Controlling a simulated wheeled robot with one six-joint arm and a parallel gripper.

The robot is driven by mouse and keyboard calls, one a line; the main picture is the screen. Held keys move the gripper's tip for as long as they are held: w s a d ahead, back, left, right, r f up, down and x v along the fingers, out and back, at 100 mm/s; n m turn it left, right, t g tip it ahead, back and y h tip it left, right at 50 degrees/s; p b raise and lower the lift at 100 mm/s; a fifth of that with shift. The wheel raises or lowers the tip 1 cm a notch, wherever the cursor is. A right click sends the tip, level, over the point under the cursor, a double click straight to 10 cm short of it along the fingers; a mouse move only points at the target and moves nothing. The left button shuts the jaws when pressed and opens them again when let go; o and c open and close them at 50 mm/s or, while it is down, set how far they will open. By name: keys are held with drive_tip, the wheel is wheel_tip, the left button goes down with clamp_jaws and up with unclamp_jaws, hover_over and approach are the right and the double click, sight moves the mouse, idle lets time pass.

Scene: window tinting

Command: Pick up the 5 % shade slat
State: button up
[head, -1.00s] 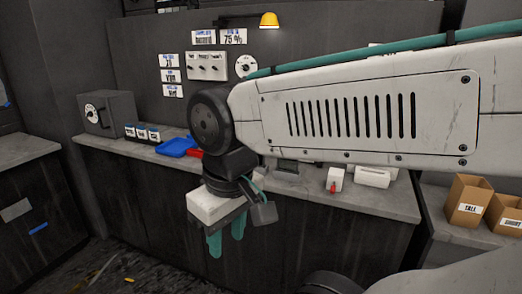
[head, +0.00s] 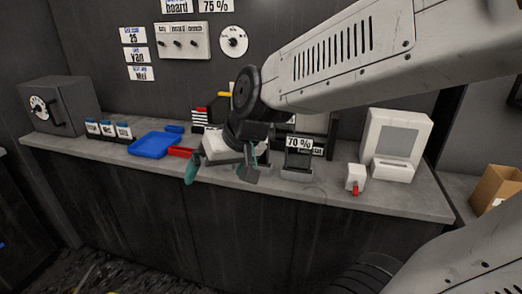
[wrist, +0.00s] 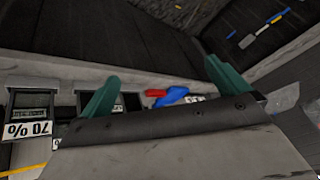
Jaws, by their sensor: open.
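My gripper (head: 221,172) is open and empty above the front part of the counter, left of a stand labelled 70 % (head: 299,143). Its two teal fingers stand apart in the wrist view (wrist: 161,68). In that view, the 70 % stand (wrist: 30,128) is at the left edge, and another dark stand shows partly behind the left finger. I cannot make out a 5 % label in either view. My gripper and wrist hide part of the counter behind them.
A blue tray (head: 153,145) and a red piece (head: 181,152) lie left of my gripper on the counter (head: 225,180). A striped stack (head: 200,117) stands behind. A small white box with a red tap (head: 355,178) and a white machine (head: 395,145) stand right.

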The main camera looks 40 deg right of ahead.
drive_tip(key=w+d+f+m+t+h, duration=0.2)
drive_tip(key=w+d, duration=0.1)
drive_tip(key=w, duration=0.4)
drive_tip(key=w+d+f+m+t+h, duration=0.2)
drive_tip(key=w+d, duration=0.1)
drive_tip(key=w, duration=0.5)
drive_tip(key=d+f+m+h, duration=0.1)
drive_tip(key=d+f+h, duration=0.1)
drive_tip(key=d, duration=0.2)
drive_tip(key=d+f+m+g+h, duration=0.1)
drive_tip(key=d+f+m+h, duration=0.1)
drive_tip(key=d+h, duration=0.1)
drive_tip(key=d+f+m+g+h, duration=0.1)
drive_tip(key=d+f+m+h, duration=0.1)
drive_tip(key=d, duration=0.4)
drive_tip(key=shift+w+f+h, duration=0.4)
drive_tip(key=shift+f+h, duration=0.2)
drive_tip(key=x, duration=0.7)
drive_tip(key=shift+f, duration=0.3)
drive_tip(key=c, duration=1)
